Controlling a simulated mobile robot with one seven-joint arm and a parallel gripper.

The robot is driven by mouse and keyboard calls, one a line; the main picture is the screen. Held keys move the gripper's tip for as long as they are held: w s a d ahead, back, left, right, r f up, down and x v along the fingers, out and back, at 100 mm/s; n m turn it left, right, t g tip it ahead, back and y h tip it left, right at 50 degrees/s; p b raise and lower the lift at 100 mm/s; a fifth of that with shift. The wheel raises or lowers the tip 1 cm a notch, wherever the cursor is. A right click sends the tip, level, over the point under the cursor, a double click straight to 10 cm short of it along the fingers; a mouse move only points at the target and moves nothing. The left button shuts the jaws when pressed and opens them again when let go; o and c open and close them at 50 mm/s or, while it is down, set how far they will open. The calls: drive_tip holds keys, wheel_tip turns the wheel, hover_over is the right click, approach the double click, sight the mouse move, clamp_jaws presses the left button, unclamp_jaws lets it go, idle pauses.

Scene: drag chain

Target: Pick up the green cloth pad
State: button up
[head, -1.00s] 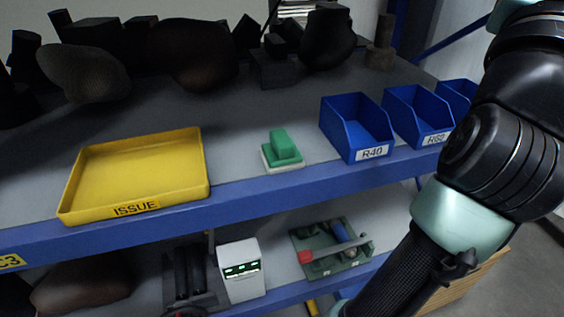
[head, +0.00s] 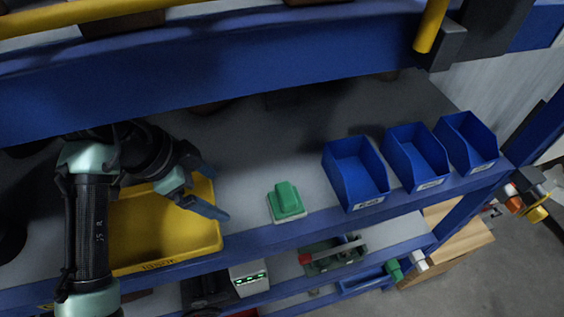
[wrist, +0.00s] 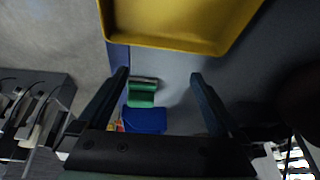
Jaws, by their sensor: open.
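The green cloth pad (head: 286,198) sits on a white base on the grey shelf, between the yellow tray and the blue bins. In the wrist view the green pad (wrist: 142,92) shows beyond the fingers, between their tips in the picture and closer to the left one. My gripper (head: 219,194) is open and empty, above the right part of the yellow tray, to the left of the pad and apart from it. Both its fingers also show in the wrist view (wrist: 160,77).
The yellow tray (head: 206,240) lies under my arm. Several blue bins (head: 355,185) stand right of the pad. A blue beam (head: 200,65) of the upper shelf crosses above. The blue front edge (head: 300,228) runs before the pad. Bare shelf lies behind the pad.

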sight(285, 193)
drive_tip(key=shift+s+a+r+m+g+p, duration=0.15)
drive_tip(key=shift+s+m+g, duration=0.1)
drive_tip(key=shift+s, duration=0.2)
drive_tip(key=shift+s+a+r+m+g+p, duration=0.15)
drive_tip(key=shift+s+m+g, duration=0.1)
drive_tip(key=shift+s, duration=0.15)
drive_tip(key=w+d, duration=0.1)
drive_tip(key=d, duration=0.2)
drive_tip(key=w+d, duration=0.1)
drive_tip(key=d, duration=0.3)
drive_tip(key=w+d+p, duration=0.1)
drive_tip(key=d, duration=0.3)
drive_tip(key=shift+w+f, duration=0.1)
drive_tip(key=x, duration=0.5)
drive_tip(key=shift+d+b, duration=0.25)
drive_tip(key=shift+b, duration=0.1)
drive_tip(key=c, duration=1.3)
